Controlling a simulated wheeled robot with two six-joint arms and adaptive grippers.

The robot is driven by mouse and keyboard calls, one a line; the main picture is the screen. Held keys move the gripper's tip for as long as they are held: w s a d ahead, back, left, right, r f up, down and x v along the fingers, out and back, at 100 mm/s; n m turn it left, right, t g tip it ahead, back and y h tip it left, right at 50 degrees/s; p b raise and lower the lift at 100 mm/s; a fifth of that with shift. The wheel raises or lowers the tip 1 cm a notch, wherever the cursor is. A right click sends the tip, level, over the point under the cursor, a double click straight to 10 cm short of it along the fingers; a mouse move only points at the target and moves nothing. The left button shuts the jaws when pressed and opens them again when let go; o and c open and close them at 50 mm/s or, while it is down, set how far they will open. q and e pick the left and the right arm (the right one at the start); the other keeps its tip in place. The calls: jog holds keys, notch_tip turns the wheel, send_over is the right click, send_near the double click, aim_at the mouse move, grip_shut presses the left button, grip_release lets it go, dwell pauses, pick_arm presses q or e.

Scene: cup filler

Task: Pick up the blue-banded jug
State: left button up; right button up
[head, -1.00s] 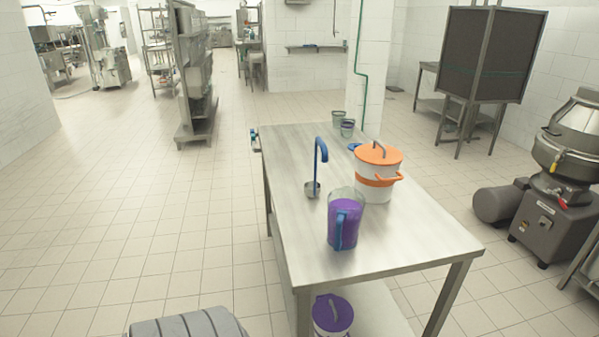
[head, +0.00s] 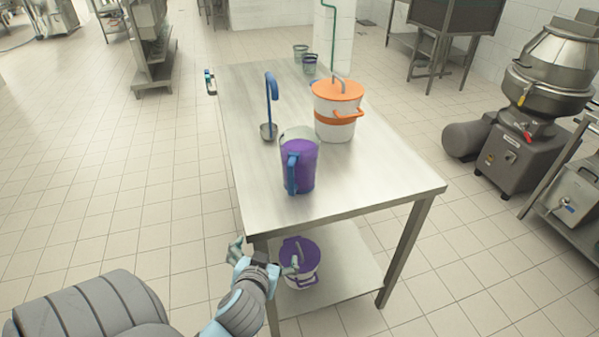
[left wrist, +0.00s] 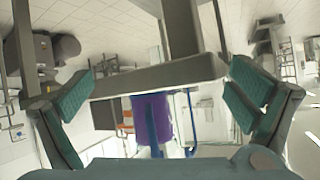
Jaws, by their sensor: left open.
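The jug (head: 299,163) stands upright on the near part of the steel table (head: 385,178). It is clear at the rim, purple below, with a blue handle (head: 291,173) facing me; I make out no separate blue band. My left gripper (head: 264,256) is open and empty by the table's near left corner, closer to me than the jug and apart from it. In the left wrist view, which looks upside down, the purple jug (left wrist: 150,117) and its blue handle show between the open fingers (left wrist: 155,92), beyond the table edge. My right gripper is not in view.
A white pot with orange lid (head: 338,108) stands behind the jug to the right. A ladle with blue handle (head: 271,105) stands to the left. Small cups (head: 309,64) are at the far end. A purple-lidded pot (head: 301,262) sits on the lower shelf.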

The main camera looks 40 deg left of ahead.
aim_at(297, 143)
pick_arm(q)
jog(key=w+r+t, duration=0.2)
jog(key=w+r, duration=0.1)
jog(key=w+r+t, duration=0.2)
jog(key=w+r, duration=0.1)
jog(key=r, duration=0.1)
jog(key=w+r+t+y, duration=0.1)
jog(key=w+r+t, duration=0.1)
jog(key=r, duration=0.1)
jog(key=shift+w+a+r+n+t, duration=0.15)
jog(key=shift+w+a+n+t, duration=0.15)
jog(key=shift+w+a, duration=0.1)
jog(key=x, duration=0.4)
jog(key=p+x, duration=0.1)
jog(key=x, duration=0.8)
jog(key=shift+s+a+p, duration=0.2)
jog(key=shift+a+p, duration=0.15)
jog(key=shift+w+a, duration=0.1)
jog(key=shift+w, duration=0.1)
jog(key=shift+s, duration=0.1)
jog(key=c, duration=1.7)
jog(key=shift+c, duration=0.9)
jog(key=shift+r, duration=0.15)
notch_tip(297, 143, up, 9)
jog(key=p, duration=0.4)
jog(key=shift+f, duration=0.25)
notch_tip(297, 143, up, 11)
jog(key=p, duration=0.2)
jog(key=shift+r+p, duration=0.15)
jog(key=shift+p, duration=0.25)
